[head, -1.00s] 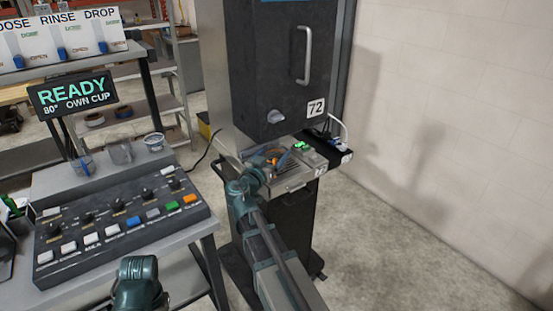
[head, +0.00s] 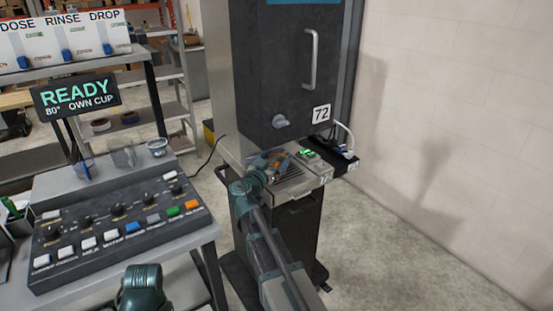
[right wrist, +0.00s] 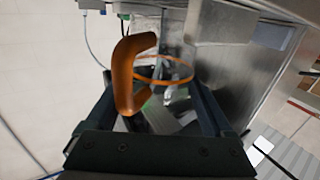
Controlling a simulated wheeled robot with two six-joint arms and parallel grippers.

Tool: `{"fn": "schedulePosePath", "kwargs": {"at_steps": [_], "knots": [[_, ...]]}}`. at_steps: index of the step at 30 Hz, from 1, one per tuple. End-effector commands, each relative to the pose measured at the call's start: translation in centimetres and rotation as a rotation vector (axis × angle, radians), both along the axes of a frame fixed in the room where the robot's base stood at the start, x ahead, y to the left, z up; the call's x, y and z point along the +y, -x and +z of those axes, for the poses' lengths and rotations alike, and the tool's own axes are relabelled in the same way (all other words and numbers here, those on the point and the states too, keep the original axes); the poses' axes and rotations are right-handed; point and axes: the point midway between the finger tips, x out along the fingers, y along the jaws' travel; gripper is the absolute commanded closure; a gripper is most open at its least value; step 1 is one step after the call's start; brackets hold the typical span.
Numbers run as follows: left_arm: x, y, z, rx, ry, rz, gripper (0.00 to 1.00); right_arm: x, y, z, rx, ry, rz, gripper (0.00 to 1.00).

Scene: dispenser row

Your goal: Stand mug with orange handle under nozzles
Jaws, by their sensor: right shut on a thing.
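The mug with the orange handle shows close up in the right wrist view; its orange handle (right wrist: 124,78) stands between the fingers, with an orange rim behind it and a see-through body. In the head view only a small orange part of the mug (head: 274,160) shows beyond my wrist. My right gripper (head: 266,165) is shut on the mug and holds it at the tray (head: 293,174) of the dark dispenser marked 72 (head: 290,75). Nozzles are not clearly seen. Whether the mug touches the tray cannot be told. My left gripper is not in view.
A control panel (head: 120,235) with several knobs and buttons stands at left, below a READY sign (head: 75,95). Open floor lies at right.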

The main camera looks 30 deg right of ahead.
Motion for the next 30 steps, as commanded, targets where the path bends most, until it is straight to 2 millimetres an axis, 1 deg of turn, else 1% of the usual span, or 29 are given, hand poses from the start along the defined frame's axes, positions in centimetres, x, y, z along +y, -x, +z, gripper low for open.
{"fn": "schedulePosePath", "kwargs": {"at_steps": [23,24,26,30], "knots": [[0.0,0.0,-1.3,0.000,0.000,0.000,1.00,0.0,0.0,-1.2,0.000,0.000,0.000,0.85],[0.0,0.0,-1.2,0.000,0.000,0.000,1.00,0.0,0.0,-1.2,0.000,0.000,0.000,0.10],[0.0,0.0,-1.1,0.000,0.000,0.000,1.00,0.0,0.0,-1.1,0.000,0.000,0.000,0.00],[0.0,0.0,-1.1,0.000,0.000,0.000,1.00,0.0,0.0,-1.1,0.000,0.000,0.000,0.00]]}}
